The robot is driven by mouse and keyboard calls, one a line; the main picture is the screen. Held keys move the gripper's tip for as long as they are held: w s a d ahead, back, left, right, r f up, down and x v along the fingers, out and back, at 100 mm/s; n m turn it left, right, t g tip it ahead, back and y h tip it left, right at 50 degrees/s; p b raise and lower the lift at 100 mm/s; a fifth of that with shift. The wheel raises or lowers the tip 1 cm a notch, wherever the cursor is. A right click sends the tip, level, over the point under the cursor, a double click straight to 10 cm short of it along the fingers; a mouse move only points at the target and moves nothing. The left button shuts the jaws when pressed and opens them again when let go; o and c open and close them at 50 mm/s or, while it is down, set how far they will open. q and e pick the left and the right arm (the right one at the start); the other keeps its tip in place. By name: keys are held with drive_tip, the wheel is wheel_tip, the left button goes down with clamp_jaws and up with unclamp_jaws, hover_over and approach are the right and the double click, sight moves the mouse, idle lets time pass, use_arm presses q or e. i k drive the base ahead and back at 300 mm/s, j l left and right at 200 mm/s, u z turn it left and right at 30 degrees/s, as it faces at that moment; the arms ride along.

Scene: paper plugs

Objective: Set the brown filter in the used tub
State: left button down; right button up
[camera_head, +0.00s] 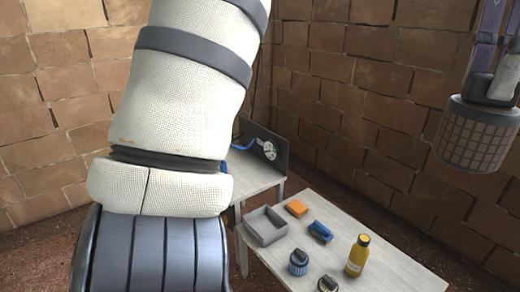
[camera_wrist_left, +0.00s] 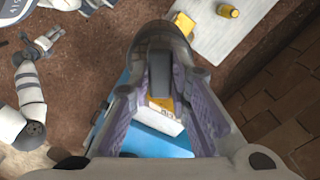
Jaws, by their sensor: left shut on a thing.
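My left gripper (camera_head: 494,72) comes down from the top right of the head view, shut on the dark handle of a filter. That brown-grey mesh filter (camera_head: 472,138) hangs upright, clear of the table. In the left wrist view the handle of the filter (camera_wrist_left: 160,75) is between the purple fingers, and the body is mostly hidden. A grey open tub (camera_head: 265,226) stands on the far left of the table, and no marking on it is readable. A blue surface (camera_wrist_left: 150,142) with a pale and yellow box lies below the gripper in the left wrist view.
The pale table (camera_head: 400,268) holds an orange block (camera_head: 297,208), a blue item (camera_head: 320,231), a yellow bottle (camera_head: 357,255) and two small handled filters (camera_head: 298,263). A second table (camera_head: 256,181) stands behind. My arm covers the left. A jointed arm (camera_wrist_left: 30,95) shows in the left wrist view.

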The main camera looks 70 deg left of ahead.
sight(265, 229)
drive_tip(key=j+u, duration=0.5)
drive_tip(key=i+j+u, duration=0.2)
drive_tip(key=j+u, duration=0.25)
drive_tip(key=i+u, duration=0.6)
drive_tip(key=u, duration=0.2)
